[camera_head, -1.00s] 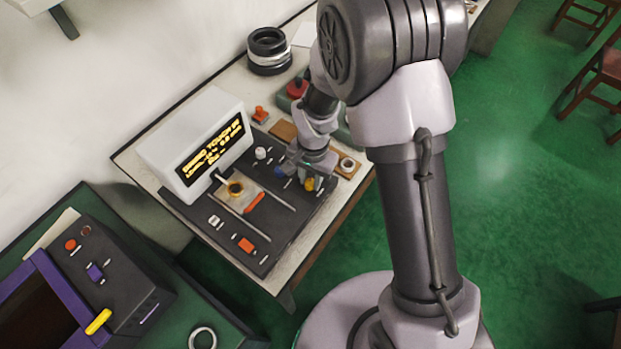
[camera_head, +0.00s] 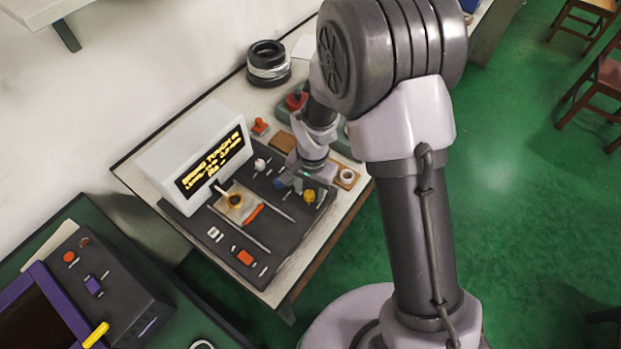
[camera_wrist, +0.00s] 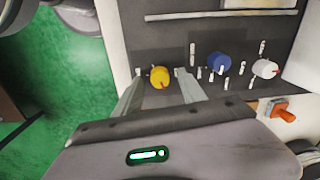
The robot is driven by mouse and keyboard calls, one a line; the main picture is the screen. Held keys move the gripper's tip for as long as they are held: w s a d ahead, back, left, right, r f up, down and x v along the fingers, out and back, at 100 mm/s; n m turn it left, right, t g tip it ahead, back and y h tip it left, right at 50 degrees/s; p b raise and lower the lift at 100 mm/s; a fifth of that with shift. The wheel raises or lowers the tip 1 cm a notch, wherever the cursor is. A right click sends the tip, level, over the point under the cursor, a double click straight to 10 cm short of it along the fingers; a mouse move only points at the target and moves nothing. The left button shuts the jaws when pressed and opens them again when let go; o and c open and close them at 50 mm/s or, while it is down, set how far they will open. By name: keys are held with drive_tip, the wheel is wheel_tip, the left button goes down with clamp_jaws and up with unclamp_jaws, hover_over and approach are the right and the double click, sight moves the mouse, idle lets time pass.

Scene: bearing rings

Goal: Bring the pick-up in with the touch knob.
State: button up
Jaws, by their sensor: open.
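The dark instrument panel (camera_head: 215,240) carries a yellow knob (camera_head: 309,196), a blue knob (camera_head: 280,184) and a white knob (camera_head: 260,164). I cannot read which one is the touch knob. In the wrist view the yellow knob (camera_wrist: 159,77) lies between the tips of my open gripper (camera_wrist: 158,73), with gaps visible at both sides. The blue knob (camera_wrist: 219,63) and white knob (camera_wrist: 265,68) are to its right. My gripper also shows over the panel in the head view (camera_head: 306,188). A gold ring (camera_head: 236,200) sits on a pale plate, with a thin pale stylus, apparently the pick-up (camera_head: 220,190), reaching it.
A white display box (camera_head: 195,160) with yellow text stands behind the panel. An orange bar (camera_head: 253,214), metal rails and a red switch (camera_head: 245,257) are on the panel. An orange stamp-like piece (camera_wrist: 283,116) is near the panel. A wooden block with a white ring (camera_head: 347,177) lies close to my gripper.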

wheel_tip(320, 180, up, 17)
drive_tip(key=p, duration=0.5)
drive_tip(key=shift+s+d, duration=0.15)
drive_tip(key=shift+d, duration=0.15)
wheel_tip(320, 180, up, 4)
drive_tip(key=t+b, duration=0.1)
drive_tip(key=b, duration=0.2)
hover_over(312, 194)
drive_tip(key=s+d, duration=0.2)
drive_tip(key=d, duration=0.1)
drive_tip(key=s+d+r+t+b, duration=0.2)
drive_tip(key=s, duration=0.5)
drive_tip(key=s+d+r+n+t+y+b, duration=0.1)
drive_tip(key=s+d+r+t+b, duration=0.1)
drive_tip(key=s, duration=0.6)
drive_tip(key=shift+d+r+t+y+b, duration=0.3)
drive_tip(key=shift+d+r+b, duration=0.15)
drive_tip(key=shift+r+b, duration=0.25)
drive_tip(key=shift+r+n, duration=0.1)
drive_tip(key=shift+n, duration=0.2)
